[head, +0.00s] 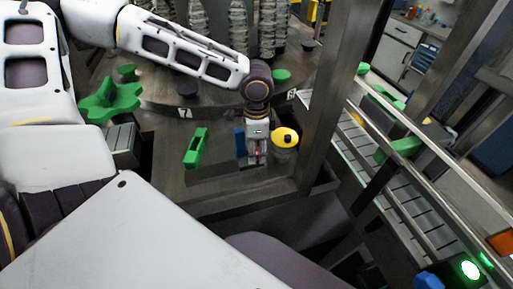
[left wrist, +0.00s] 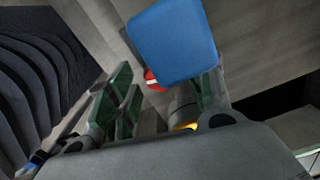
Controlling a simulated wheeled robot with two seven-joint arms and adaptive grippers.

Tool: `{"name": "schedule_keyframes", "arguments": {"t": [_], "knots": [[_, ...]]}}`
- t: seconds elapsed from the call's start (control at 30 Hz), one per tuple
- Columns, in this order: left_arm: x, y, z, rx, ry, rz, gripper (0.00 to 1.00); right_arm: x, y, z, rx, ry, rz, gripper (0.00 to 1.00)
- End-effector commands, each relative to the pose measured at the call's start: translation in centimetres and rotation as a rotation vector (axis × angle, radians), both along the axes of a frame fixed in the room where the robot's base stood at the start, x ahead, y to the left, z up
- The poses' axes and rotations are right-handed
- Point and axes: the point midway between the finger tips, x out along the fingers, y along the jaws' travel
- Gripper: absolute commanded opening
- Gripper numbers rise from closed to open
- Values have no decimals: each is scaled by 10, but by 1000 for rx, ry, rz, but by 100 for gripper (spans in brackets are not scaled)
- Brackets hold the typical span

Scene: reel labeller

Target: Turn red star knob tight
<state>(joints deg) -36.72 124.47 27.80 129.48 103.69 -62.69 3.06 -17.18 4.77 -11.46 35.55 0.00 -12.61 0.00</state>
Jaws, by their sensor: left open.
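A small red part (head: 257,151), perhaps the red star knob, shows at my left gripper (head: 257,158) in the head view; its shape is too small to tell. In the left wrist view a red piece with a pale edge (left wrist: 151,80) lies beyond the fingers, partly hidden by a blue block (left wrist: 173,42). My left gripper (left wrist: 166,95) is open, its green-padded fingers apart with nothing seen held between them. The blue block also stands just left of the gripper in the head view (head: 240,142). My right gripper is not in view.
A yellow round cap (head: 285,137) with a dark centre is close right of the gripper. A green handle (head: 196,147) and large green star knob (head: 110,99) are left. A metal post (head: 335,90) rises at right, beside a roller conveyor (head: 400,207). Ribbed stacks (head: 198,35) stand behind.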

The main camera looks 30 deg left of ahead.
Motion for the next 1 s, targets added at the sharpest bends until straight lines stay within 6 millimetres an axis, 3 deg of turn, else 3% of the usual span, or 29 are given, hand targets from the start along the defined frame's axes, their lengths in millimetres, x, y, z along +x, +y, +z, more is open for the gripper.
{"name": "schedule_keyframes", "arguments": {"t": [0.13, 0.47, 1.0], "knots": [[0, 0, 0, 0, 0, 0, 48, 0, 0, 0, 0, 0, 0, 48], [0, 0, 0, 0, 0, 0, 6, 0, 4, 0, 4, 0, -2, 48], [0, 0, 2, 1, 1, -89, 4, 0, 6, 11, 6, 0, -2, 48]]}}
